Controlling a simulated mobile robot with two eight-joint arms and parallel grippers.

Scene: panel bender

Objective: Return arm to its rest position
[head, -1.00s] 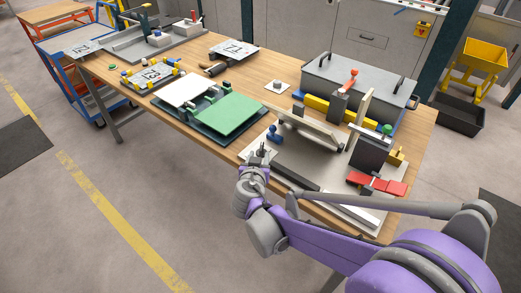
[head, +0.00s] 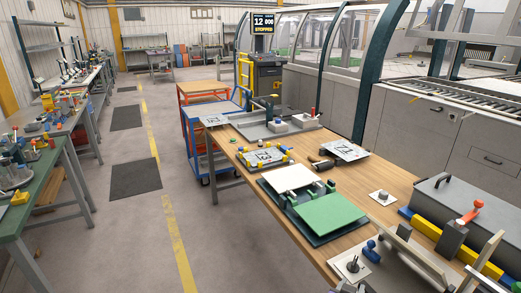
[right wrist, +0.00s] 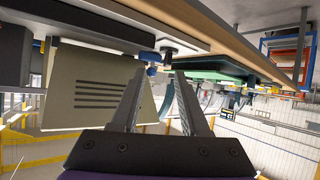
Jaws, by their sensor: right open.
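Most of that arm is out of the picture. In the right wrist view the two fingers (right wrist: 160,76) stand apart with nothing held between them. My left gripper is in neither current view.
The wooden table (head: 391,181) bears a fixture with a green plate (head: 330,216), a grey lidded box (head: 470,208) and a red-handled clamp (head: 466,216). A blue cart (head: 205,130) stands beyond. The floor aisle (head: 120,225) left of the table is clear.

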